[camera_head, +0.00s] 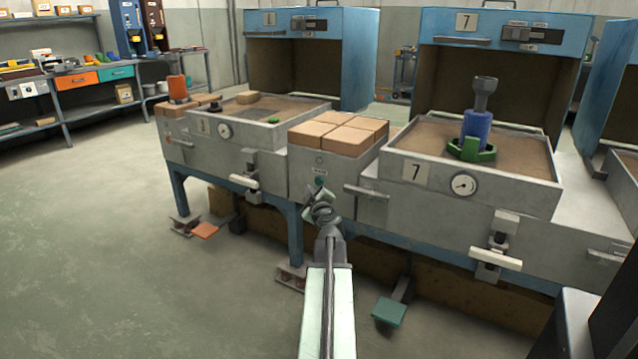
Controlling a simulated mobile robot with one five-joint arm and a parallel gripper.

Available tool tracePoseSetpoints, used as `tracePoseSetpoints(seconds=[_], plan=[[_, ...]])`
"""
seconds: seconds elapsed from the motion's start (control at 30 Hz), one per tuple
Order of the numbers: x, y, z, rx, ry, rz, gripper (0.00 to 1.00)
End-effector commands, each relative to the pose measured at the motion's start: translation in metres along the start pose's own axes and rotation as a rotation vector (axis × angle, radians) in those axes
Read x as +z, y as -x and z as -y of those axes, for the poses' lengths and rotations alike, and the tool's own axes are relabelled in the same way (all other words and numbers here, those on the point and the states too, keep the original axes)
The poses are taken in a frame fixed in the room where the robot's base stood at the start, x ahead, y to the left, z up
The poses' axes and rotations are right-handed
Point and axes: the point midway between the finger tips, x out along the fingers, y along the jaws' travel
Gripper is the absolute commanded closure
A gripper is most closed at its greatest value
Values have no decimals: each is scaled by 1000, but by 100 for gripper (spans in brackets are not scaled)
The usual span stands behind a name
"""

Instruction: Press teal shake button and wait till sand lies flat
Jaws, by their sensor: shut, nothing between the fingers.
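The teal shake button (320,181) is on the grey front panel below the brick-topped block, between the two sand boxes. My gripper (318,196) is shut and empty, with its tip just below the button in the picture; I cannot tell whether it touches. The sand (420,140) in the box marked 7 (480,178) looks mostly level. A blue cylinder (477,132) with a grey top stands there in a green base (470,150). The left box also holds sand (285,107), which looks fairly flat.
Tan bricks (340,135) lie on the block between the boxes. A teal pedal (389,311) and an orange pedal (205,231) sit low at the front. Clamps (496,246) and handles jut from the front. The floor at left (110,230) is clear.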

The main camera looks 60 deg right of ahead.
Motion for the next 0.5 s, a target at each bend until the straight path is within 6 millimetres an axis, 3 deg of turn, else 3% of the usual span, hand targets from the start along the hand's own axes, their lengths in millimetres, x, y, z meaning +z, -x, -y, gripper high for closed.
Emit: tracePoseSetpoints(seconds=[0.2, 0.5], plan=[[14, -20, -14, 1, -1, 0, 100], [16, -21, -16, 1, -1, 0, 100]])
